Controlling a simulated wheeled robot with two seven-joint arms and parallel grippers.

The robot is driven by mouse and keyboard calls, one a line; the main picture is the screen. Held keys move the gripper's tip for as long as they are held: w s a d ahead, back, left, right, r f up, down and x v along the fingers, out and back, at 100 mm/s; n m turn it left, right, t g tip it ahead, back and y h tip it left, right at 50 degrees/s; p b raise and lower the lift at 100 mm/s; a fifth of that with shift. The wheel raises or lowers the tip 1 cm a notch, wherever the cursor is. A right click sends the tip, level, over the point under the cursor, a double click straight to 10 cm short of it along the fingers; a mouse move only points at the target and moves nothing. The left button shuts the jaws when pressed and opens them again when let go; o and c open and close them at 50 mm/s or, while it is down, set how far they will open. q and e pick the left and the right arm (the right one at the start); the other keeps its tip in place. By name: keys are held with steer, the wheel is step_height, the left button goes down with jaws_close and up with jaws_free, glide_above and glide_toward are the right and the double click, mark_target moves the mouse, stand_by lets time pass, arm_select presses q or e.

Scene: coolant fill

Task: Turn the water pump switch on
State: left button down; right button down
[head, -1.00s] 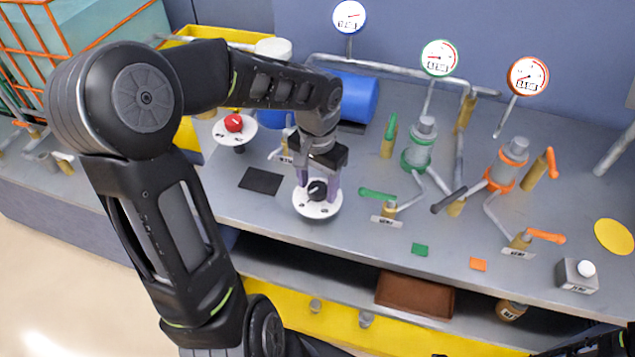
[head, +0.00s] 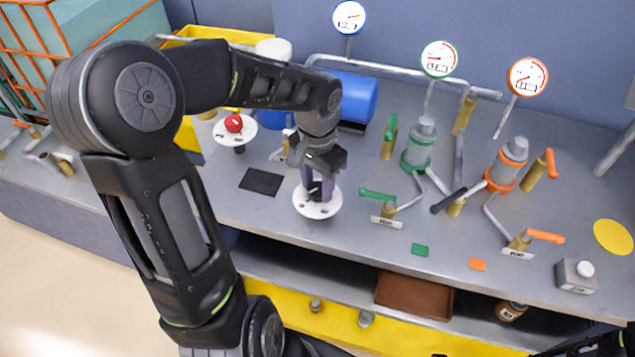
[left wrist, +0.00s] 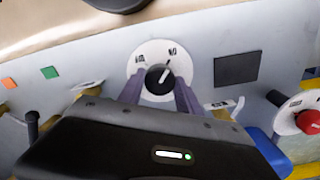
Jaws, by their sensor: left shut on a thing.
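The pump switch is a black rotary knob (left wrist: 159,78) with a white pointer line, on a round white dial plate (head: 318,210) with small labels. In the left wrist view the pointer tilts up and right, toward the right-hand label. My left gripper (left wrist: 158,92) reaches down over the dial, and its purple fingers are closed on the knob from both sides. In the head view the gripper (head: 317,190) partly hides the knob. My right gripper cannot be made out.
A red knob on another white plate (head: 249,130) stands left of the dial. A black square (head: 261,181) lies between them. Green-handled valves (head: 378,194) and orange-handled valves (head: 545,236) stand to the right. Gauges (head: 439,58) rise behind. The bench front has an open shelf below.

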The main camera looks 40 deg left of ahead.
mark_target(318, 188)
arm_select(q)
steer(key=c, duration=0.8)
jaws_free()
step_height(318, 188, up, 8)
steer(key=shift+f, duration=0.1)
stand_by(0.3)
